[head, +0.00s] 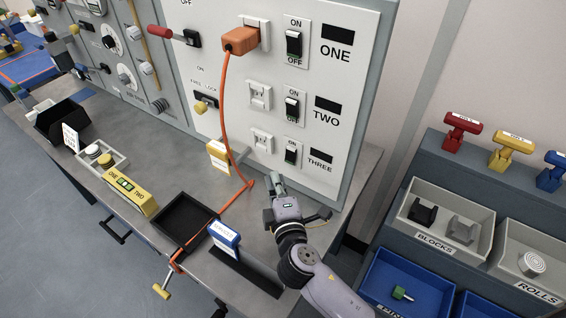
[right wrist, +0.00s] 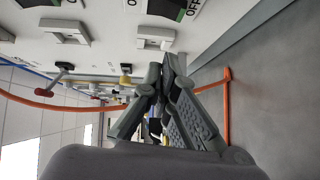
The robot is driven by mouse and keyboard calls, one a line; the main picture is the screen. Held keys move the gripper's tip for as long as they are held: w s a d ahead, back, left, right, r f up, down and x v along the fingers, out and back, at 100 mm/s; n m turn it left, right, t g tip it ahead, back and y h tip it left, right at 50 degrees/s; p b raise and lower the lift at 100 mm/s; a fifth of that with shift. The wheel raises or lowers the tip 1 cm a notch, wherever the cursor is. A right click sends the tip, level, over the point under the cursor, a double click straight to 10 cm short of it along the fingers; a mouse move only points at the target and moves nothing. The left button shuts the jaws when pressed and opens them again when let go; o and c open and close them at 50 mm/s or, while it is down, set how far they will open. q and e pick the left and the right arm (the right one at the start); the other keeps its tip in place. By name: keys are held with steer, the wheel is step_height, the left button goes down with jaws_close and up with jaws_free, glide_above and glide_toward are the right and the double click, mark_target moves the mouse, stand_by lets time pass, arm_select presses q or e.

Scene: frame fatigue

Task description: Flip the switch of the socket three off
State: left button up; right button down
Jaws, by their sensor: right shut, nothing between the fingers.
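The switch of socket three (head: 291,153) is a black rocker low on the white panel, left of the THREE label. Its rocker position is too small to tell. Socket three (head: 262,141) is empty, to the switch's left. My right gripper (head: 276,179) is shut and empty, below and slightly left of that switch, apart from it, above the worktop. In the right wrist view its fingers (right wrist: 165,75) meet near the panel. A switch (right wrist: 168,8) with an OFF label shows at that view's top, partly cut off. My left gripper is not in view.
An orange plug (head: 240,40) sits in socket one, its cord (head: 223,110) hanging to the worktop beside my gripper. Switches one (head: 293,43) and two (head: 291,108) are above. A black tray (head: 187,217) and blue-white sign (head: 224,234) stand left. Bins (head: 440,215) are right.

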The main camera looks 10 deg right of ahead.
mark_target(291, 155)
steer(key=w+d, duration=0.1)
steer(key=w+d+p, duration=0.1)
steer(key=w, duration=0.1)
steer(key=w+d, duration=0.1)
steer(key=shift+w+f, duration=0.4)
steer(key=shift+a, duration=0.1)
steer(key=shift+w+d+f+n+t+b, duration=0.2)
steer(key=shift+w+d+n+t+b, duration=0.15)
steer(key=shift+b, duration=0.9)
steer(key=shift+s+a, duration=0.1)
